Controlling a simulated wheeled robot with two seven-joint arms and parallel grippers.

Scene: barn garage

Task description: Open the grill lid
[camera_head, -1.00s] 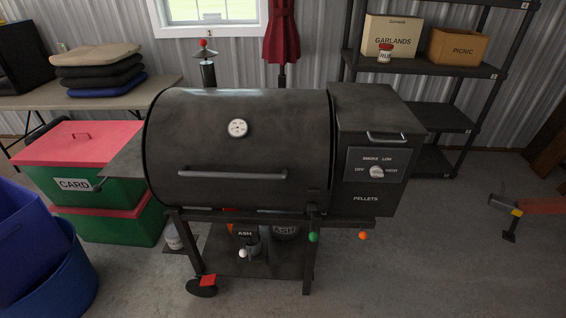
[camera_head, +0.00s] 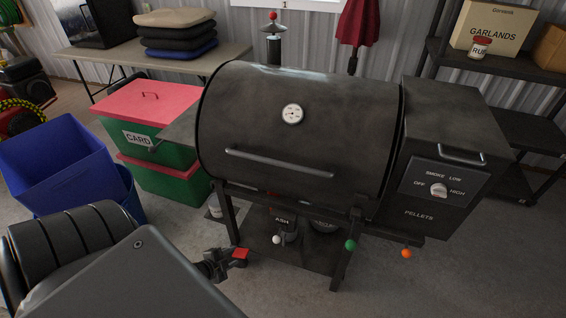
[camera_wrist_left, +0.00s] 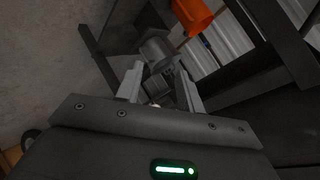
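The dark grill lid (camera_head: 320,125) is shut in the head view. It has a round dial (camera_head: 292,114) on its front and a long bar handle (camera_head: 280,164) low across it. My left arm comes in from the lower left. My left gripper (camera_head: 218,265) is low by the grill's left front leg, well below and left of the handle, and touches neither handle nor lid. In the left wrist view its two pale fingers (camera_wrist_left: 158,92) stand apart with nothing clearly held between them. The handle cannot be made out there. My right gripper is out of view.
The pellet box (camera_head: 440,160) with its knob adjoins the lid on the right. Red-topped green bins (camera_head: 150,105) and a blue bin (camera_head: 55,165) stand left. Ash cans (camera_head: 285,228) sit on the lower shelf. An orange object (camera_wrist_left: 193,14) shows in the wrist view.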

